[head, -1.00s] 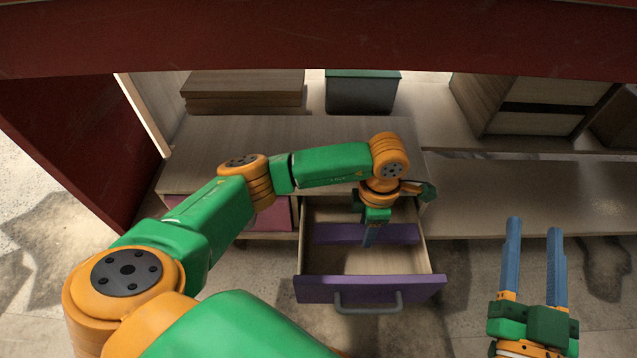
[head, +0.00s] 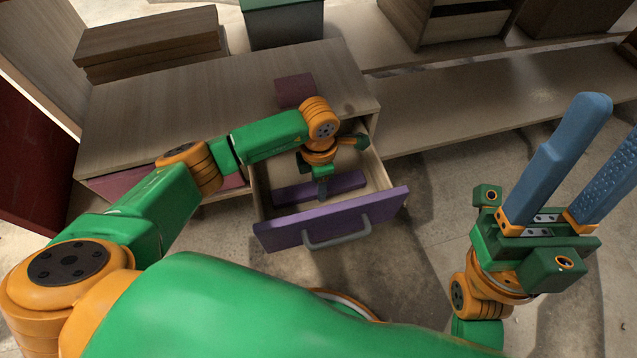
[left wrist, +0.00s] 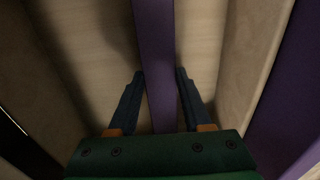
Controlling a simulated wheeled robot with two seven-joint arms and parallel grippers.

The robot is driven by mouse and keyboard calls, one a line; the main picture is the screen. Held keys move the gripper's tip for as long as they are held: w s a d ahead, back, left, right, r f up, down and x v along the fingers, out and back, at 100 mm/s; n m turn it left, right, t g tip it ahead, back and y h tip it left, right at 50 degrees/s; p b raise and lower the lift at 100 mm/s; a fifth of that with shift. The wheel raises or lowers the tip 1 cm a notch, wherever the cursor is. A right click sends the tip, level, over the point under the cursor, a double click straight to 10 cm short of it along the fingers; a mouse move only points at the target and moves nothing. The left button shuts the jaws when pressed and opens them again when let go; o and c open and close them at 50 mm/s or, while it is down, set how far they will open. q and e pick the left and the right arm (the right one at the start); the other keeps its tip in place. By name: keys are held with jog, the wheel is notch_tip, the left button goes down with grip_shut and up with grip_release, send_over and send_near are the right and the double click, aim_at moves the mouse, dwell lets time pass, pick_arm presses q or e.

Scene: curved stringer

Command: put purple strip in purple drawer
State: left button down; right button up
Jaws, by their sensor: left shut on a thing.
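The purple strip (head: 348,182) is a long flat bar inside the open purple drawer (head: 345,217), lying across it between the side walls. My left gripper (head: 322,190) reaches down into the drawer and is shut on the strip. In the left wrist view the strip (left wrist: 158,60) runs between the two blue fingers (left wrist: 160,95), with pale drawer floor behind it. Whether the strip touches the floor cannot be told. My right gripper (head: 612,135) is open and empty, its blue fingers apart, at the right of the head view.
The drawer's grey handle (head: 338,236) faces me. A maroon block (head: 295,90) shows on the wooden cabinet top (head: 200,105). Stacked boards (head: 150,40) and a grey-green bin (head: 283,22) stand behind. A low shelf (head: 460,95) extends right. Floor right of the drawer is clear.

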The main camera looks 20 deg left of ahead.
pick_arm(q)
jog(key=shift+f, duration=0.1)
jog(key=shift+c, duration=1.7)
grip_release()
